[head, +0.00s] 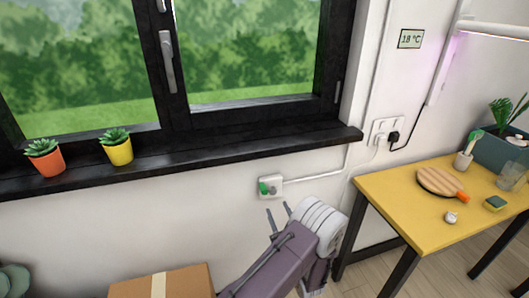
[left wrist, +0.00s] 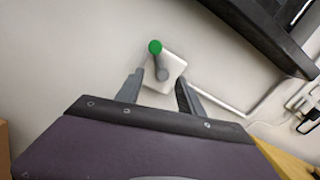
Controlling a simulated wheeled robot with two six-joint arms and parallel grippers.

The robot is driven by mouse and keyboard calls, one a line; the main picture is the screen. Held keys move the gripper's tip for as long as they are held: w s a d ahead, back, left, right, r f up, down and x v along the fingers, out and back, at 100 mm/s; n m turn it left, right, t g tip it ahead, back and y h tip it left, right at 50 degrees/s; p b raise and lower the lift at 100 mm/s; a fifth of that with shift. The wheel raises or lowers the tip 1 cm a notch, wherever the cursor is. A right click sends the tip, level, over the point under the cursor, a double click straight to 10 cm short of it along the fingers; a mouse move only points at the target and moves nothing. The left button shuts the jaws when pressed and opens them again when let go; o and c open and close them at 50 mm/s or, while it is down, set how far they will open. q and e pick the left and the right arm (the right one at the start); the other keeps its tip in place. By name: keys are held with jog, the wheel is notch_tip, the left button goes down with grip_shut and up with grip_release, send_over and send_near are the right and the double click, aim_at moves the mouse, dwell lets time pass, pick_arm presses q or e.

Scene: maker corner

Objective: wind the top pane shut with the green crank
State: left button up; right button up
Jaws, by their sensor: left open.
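The green crank (head: 264,188) is on a small white wall box (head: 276,181) below the window sill. In the left wrist view the crank's green knob (left wrist: 155,47) sits at the upper left end of a grey arm, on the white box (left wrist: 174,68). My left gripper (head: 278,208) is open and empty, just below the box in the head view. In the left wrist view its two fingers (left wrist: 157,88) point toward the box, one to each side of its lower part. I cannot tell how far off they are. The top pane is not clearly in view. My right gripper is not in view.
The dark window sill (head: 200,151) runs above the crank, with an orange pot (head: 46,163) and a yellow pot (head: 121,152) on it. A yellow table (head: 405,213) stands to the right. A cardboard box (head: 165,284) is at the lower left. A conduit runs right from the crank box.

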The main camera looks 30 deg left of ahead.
aim_at(265, 192)
pick_arm(q)
jog(key=s+r+m+h+p, duration=0.1)
jog(key=s+r+m+p, duration=0.2)
jog(key=p, duration=0.4)
jog(key=shift+n, duration=0.6)
jog(key=x, duration=0.9)
jog(key=shift+a+r, duration=0.2)
jog(key=shift+a, duration=0.25)
grip_shut()
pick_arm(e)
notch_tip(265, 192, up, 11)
pick_arm(q)
jog(key=shift+w, duration=0.1)
